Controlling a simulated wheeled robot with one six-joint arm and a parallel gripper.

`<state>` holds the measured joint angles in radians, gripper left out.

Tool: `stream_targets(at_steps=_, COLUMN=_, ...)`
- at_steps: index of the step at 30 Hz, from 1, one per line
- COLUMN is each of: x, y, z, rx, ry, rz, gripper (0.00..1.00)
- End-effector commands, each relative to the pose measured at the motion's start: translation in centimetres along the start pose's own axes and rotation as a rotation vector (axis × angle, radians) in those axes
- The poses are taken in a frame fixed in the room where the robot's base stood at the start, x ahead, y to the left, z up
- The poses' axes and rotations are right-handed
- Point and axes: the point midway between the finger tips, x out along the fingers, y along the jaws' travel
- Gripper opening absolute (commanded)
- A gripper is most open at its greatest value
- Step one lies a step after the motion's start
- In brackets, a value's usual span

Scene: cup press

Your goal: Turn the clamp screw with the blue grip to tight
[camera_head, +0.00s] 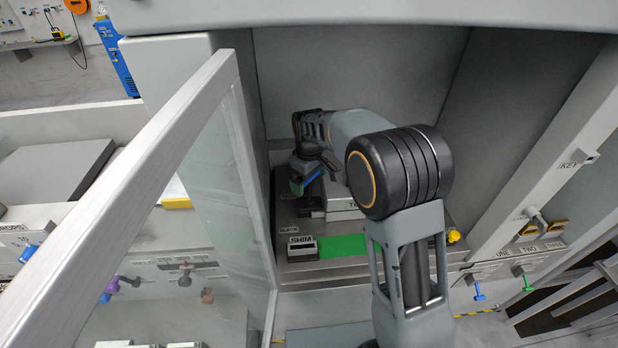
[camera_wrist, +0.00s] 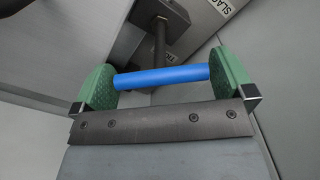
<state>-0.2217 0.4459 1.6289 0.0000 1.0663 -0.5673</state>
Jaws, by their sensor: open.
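The blue grip (camera_wrist: 160,78) is a bar that spans the space between the green pads of my gripper (camera_wrist: 164,84) in the wrist view. A dark screw shaft (camera_wrist: 160,45) runs behind it to a dark block. My gripper is open around the bar, with a pad near each end; I cannot tell whether the pads touch it. In the head view my gripper (camera_head: 303,184) is inside the machine bay, at the blue grip (camera_head: 312,180). A label reading SLACK (camera_wrist: 318,4) is partly cut off. Another label behind the shaft is mostly hidden.
A block labelled SHIM (camera_head: 302,248) sits beside a green patch (camera_head: 342,246) at the bay's front. An open glass door (camera_head: 215,175) stands to the left. A blue T-handle (camera_head: 479,291) and a green one (camera_head: 526,282) stick out at the right.

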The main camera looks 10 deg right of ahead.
Motion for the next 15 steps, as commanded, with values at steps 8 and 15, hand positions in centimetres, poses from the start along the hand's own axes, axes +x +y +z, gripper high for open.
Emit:
stream_targets(at_steps=8, x=-0.02, y=-0.01, z=0.0, rx=0.0, ry=0.0, rz=0.0, gripper=0.83)
stream_targets(at_steps=15, x=-0.04, y=-0.01, z=0.0, rx=0.001, ry=0.0, rz=0.0, gripper=0.66)
